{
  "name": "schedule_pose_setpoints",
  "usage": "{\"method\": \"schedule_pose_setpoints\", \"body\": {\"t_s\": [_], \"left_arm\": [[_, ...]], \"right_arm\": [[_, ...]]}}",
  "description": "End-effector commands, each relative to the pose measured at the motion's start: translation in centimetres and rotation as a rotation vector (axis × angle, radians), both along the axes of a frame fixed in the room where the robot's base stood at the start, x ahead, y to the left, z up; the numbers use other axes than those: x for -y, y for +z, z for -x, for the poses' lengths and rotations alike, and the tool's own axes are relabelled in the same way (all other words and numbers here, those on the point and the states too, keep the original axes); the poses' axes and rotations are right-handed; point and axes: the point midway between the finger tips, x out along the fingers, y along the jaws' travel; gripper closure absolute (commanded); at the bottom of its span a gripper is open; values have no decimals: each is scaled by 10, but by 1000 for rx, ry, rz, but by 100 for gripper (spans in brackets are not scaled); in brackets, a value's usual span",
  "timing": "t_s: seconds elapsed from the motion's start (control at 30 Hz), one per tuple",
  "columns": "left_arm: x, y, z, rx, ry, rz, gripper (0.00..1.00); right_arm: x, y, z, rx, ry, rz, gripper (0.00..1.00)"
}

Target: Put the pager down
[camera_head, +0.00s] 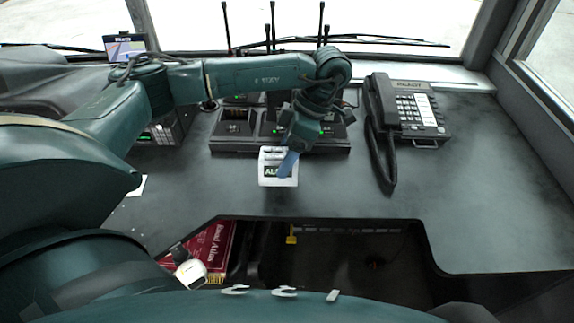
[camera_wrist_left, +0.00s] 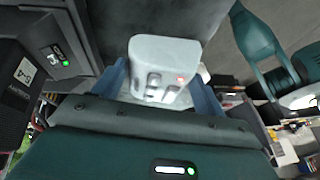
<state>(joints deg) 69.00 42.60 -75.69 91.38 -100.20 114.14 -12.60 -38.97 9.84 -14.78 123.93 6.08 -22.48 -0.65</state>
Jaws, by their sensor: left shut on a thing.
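The pager (camera_head: 278,168) is a small white device with a dark-lettered label. In the head view it is above the grey dash, just in front of the black charger dock. My right gripper is not in view.
The charger dock (camera_head: 230,145) with upright antennas stands behind the pager. A black desk phone (camera_head: 410,108) with its handset is to the right. A red atlas (camera_head: 212,245) lies in the open recess below the dash. The dash between pager and phone is clear.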

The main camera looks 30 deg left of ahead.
Motion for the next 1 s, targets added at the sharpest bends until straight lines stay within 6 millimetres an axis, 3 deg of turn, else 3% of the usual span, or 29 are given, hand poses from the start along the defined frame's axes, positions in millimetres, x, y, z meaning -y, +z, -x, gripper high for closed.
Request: {"method": "schedule_pose_setpoints", "body": {"t_s": [0.3,0.6,0.63,0.9,1.0], "left_arm": [[0,-36,0,-1,1,-1,60],[0,-39,0,0,0,0,60],[0,-40,0,0,0,0,28],[0,-39,0,0,0,0,6],[0,-39,0,0,0,0,6]], "right_arm": [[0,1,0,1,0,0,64],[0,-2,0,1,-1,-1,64],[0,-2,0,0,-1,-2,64],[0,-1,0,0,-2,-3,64],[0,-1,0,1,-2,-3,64]]}}
